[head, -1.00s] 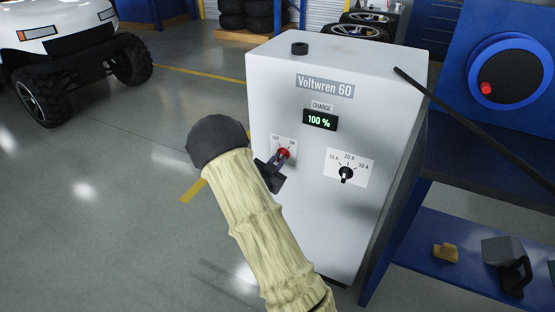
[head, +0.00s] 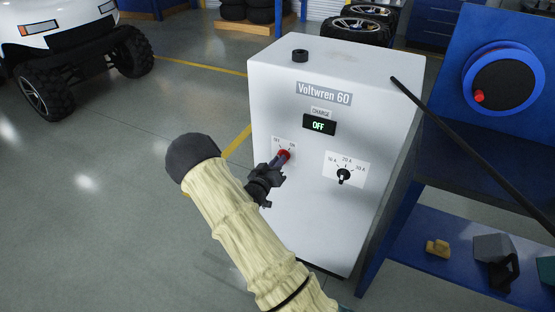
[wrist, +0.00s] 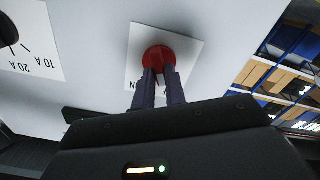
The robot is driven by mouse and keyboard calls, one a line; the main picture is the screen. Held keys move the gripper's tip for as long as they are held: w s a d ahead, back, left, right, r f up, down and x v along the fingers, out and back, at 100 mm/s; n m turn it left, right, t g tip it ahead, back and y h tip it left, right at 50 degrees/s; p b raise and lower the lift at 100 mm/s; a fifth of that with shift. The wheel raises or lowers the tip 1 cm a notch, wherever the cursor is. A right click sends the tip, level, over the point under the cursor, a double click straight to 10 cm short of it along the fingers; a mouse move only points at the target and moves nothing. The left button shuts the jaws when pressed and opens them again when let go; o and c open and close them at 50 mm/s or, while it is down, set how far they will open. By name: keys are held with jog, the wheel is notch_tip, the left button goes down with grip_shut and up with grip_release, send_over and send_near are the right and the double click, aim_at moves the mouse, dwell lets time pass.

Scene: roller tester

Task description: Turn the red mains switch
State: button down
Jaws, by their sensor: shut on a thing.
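The red mains switch (head: 283,155) is a round knob on a white OFF/ON label on the front of the white Voltwren 60 charger (head: 300,225). In the wrist view the red switch (wrist: 158,60) lies between my two dark fingertips. My gripper (head: 276,164) is shut on it, and the fingers hide part of the knob and label. The charge display (head: 319,125) above reads OFF in green. The exact angle of the knob is hard to tell.
A black current selector (head: 344,175) sits right of the switch. A black cable (head: 470,150) runs from the charger's top to the right. A blue bench with a reel (head: 507,84) stands at right. Open floor (head: 120,190) lies left, with a white vehicle (head: 60,40) behind.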

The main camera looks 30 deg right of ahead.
jog(key=shift+n, duration=0.4)
jog(key=c, duration=1.4)
grip_release()
jog(key=shift+c, duration=0.2)
jog(key=shift+s+a, duration=0.1)
jog(key=p+v, duration=0.1)
jog(key=v, duration=1.6)
jog(key=shift+f, duration=0.1)
